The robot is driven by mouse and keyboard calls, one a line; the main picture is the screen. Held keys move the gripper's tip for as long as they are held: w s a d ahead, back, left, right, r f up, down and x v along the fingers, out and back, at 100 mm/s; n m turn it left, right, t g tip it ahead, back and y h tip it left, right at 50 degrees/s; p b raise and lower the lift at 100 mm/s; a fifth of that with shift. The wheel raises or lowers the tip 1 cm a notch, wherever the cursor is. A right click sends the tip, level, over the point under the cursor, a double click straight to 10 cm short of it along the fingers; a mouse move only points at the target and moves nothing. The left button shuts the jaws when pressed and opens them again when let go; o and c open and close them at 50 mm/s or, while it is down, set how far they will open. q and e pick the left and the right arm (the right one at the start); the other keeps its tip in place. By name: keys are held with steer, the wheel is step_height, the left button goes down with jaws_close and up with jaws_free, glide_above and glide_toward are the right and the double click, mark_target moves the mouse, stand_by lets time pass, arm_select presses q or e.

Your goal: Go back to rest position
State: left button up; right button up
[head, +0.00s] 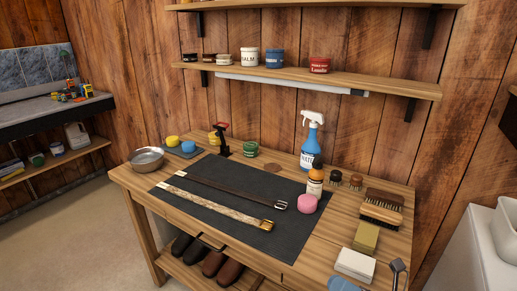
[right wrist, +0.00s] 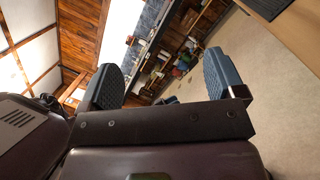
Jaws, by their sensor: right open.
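My right gripper (right wrist: 166,78) shows in the right wrist view with its two blue-grey fingers wide apart. Nothing is between the fingers. It is away from the workbench, with the floor and a distant shelf beyond it. I cannot make out either gripper for certain in the head view. My left gripper is in neither view. On the wooden workbench (head: 148,188) a dark mat (head: 240,207) carries a dark belt (head: 235,190) and a pale patterned belt (head: 215,207), lying side by side.
A metal bowl (head: 146,160), blue spray bottle (head: 311,143), orange-capped bottle (head: 315,182), pink round item (head: 307,204) and brushes (head: 381,207) stand on the bench. Shoes (head: 222,268) sit below. A wall shelf (head: 400,88) holds tins. Open floor (head: 85,215) lies left.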

steer(key=s+d+f+m+t+h, duration=0.25)
steer(key=d+f+m+h, duration=0.35)
steer(key=m, duration=0.6)
steer(key=s+d+f+m+t+h, duration=0.1)
steer(key=d+f+m+t+h, duration=0.25)
steer(key=m+h, duration=0.6)
steer(key=s+d+f+m+g+h, duration=0.1)
steer(key=s+f+m+g, duration=0.5)
steer(key=s+f+m, duration=0.4)
steer(key=f+m, duration=0.1)
steer(key=m, duration=0.3)
steer(key=shift+d, duration=0.4)
steer(key=shift+f+h, duration=0.1)
steer(key=shift+h, duration=0.15)
steer(key=shift+c, duration=0.4)
